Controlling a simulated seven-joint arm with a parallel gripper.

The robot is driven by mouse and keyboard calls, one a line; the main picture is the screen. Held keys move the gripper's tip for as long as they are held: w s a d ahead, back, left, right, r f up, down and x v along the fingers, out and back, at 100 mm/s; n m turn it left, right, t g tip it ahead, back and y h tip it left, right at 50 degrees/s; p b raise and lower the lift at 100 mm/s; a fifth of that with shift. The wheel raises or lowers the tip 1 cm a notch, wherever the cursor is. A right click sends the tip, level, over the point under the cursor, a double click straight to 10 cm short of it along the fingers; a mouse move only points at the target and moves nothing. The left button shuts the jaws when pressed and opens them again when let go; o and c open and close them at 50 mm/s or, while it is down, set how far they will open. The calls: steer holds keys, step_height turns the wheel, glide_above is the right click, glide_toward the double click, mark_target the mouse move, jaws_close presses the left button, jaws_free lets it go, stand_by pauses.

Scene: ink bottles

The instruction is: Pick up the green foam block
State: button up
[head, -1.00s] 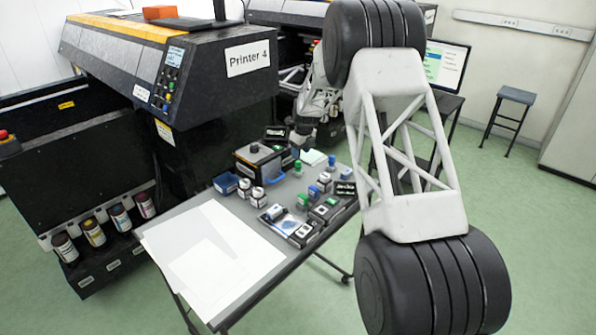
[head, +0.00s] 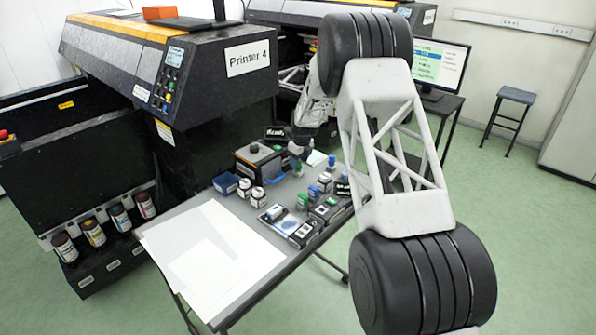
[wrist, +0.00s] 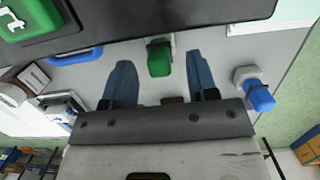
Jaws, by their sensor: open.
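A small green object (wrist: 159,58) lies between the two blue fingers of my gripper (wrist: 158,82) in the wrist view, apart from both. It looks block-like with a pale part behind it; I cannot tell whether it is the foam block or a bottle's cap. My gripper is open and empty. Another green piece (wrist: 26,17) sits on a black surface at the top left of the wrist view. In the head view, a small green item (head: 299,167) stands near the middle of the table, beside the end of my arm, which partly hides that area.
A white bottle with a blue cap (wrist: 259,94) lies right of my fingers. A blue handle (wrist: 75,56) and white bottles are at left. The grey table (head: 262,282) also holds a black box (head: 258,160), a blue bin (head: 225,183) and white sheets (head: 212,252) at its front left.

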steer(key=shift+w+a+f, duration=0.1)
steer(key=shift+f, duration=0.6)
steer(key=shift+w+a+f, duration=0.1)
steer(key=shift+f, duration=0.55)
steer(key=shift+c, duration=0.3)
jaws_close()
